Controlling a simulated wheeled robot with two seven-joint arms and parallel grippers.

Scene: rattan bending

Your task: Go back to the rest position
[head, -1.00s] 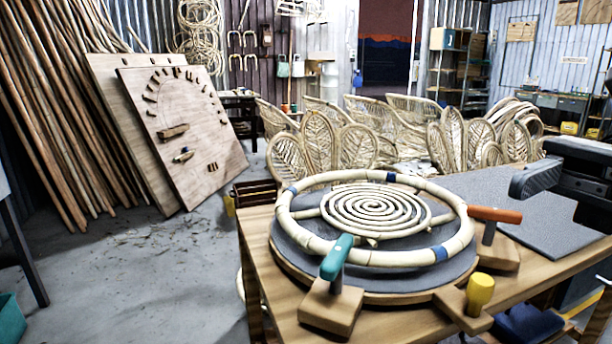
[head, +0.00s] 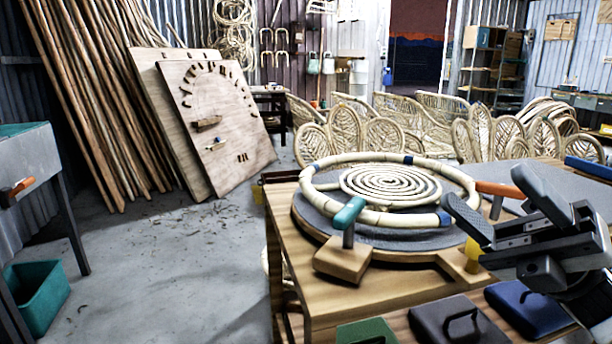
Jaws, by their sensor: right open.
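My right gripper (head: 492,217) is at the right of the head view, in front of the right part of the workbench. Its two dark fingers are apart, with nothing seen between them. It covers part of the bench and partly hides the yellow-handled clamp (head: 474,250). The round rattan frame (head: 330,205) with blue bands lies on a grey disc on the wooden bench (head: 300,262), with a rattan spiral (head: 390,186) inside it. A teal-handled clamp (head: 348,214) and an orange-handled clamp (head: 500,189) stand at its edge. My left gripper is not in view.
Below the bench top are green (head: 366,332), dark (head: 458,322) and blue (head: 528,308) handled items. A grey table (head: 38,165) and a teal bin (head: 38,296) stand at left. Rattan chairs (head: 420,118) stand behind.

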